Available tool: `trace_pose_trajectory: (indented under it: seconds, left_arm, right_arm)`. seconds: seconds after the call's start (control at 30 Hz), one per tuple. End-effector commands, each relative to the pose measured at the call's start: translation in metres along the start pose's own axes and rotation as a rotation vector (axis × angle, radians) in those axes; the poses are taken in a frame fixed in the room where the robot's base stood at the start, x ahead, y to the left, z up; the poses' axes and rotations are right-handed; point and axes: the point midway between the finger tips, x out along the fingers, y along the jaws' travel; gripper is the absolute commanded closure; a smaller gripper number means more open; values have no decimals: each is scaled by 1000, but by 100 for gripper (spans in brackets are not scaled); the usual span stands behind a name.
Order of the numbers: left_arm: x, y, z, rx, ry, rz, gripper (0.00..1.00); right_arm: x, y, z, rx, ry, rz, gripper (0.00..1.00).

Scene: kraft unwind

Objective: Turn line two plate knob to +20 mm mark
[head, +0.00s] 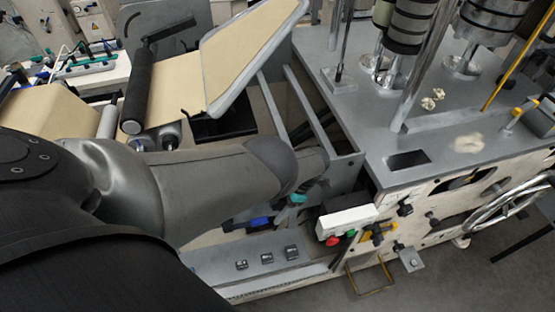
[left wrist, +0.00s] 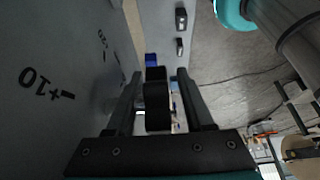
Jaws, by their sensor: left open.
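In the left wrist view my left gripper (left wrist: 160,74) is open, with its two dark fingers pointing away from the camera. A black knob (left wrist: 157,97) shows between the fingers, with a gap to the right finger; I cannot tell whether it touches the left one. The grey plate (left wrist: 65,45) on the left carries printed marks, upside down, reading +10 and a partly seen 20. I cannot read the knob's pointer. In the head view my left arm hides most of its gripper; only a teal part (head: 297,198) shows past the forearm. The right gripper is not seen.
In the head view a blue knob (head: 260,222) lies left of the teal part. A white box (head: 346,221) with red and green buttons stands close on the right. A grey machine table (head: 350,75) with rollers and a handwheel (head: 505,205) lie further right. Brown web (head: 245,50) runs above.

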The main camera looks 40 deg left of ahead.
Motion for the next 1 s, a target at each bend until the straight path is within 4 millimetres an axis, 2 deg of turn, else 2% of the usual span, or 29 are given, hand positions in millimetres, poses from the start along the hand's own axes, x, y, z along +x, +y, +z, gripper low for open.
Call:
trace_pose_trajectory:
  seconds: [0.17, 0.27, 0.37, 0.8, 1.0]
  left_arm:
    - [-3, 1, 0, -1, -1, 1, 48]
    - [-11, 1, 0, -1, -3, 2, 48]
    - [-26, 1, 0, 0, -3, 2, 48]
    - [-122, 0, -1, -1, -3, 1, 48]
    - [-147, 0, 0, 0, -1, 0, 48]
  right_arm:
    - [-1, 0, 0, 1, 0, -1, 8]
    - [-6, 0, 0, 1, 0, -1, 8]
    - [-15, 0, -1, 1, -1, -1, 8]
    - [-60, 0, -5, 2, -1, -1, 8]
    - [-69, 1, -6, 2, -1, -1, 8]
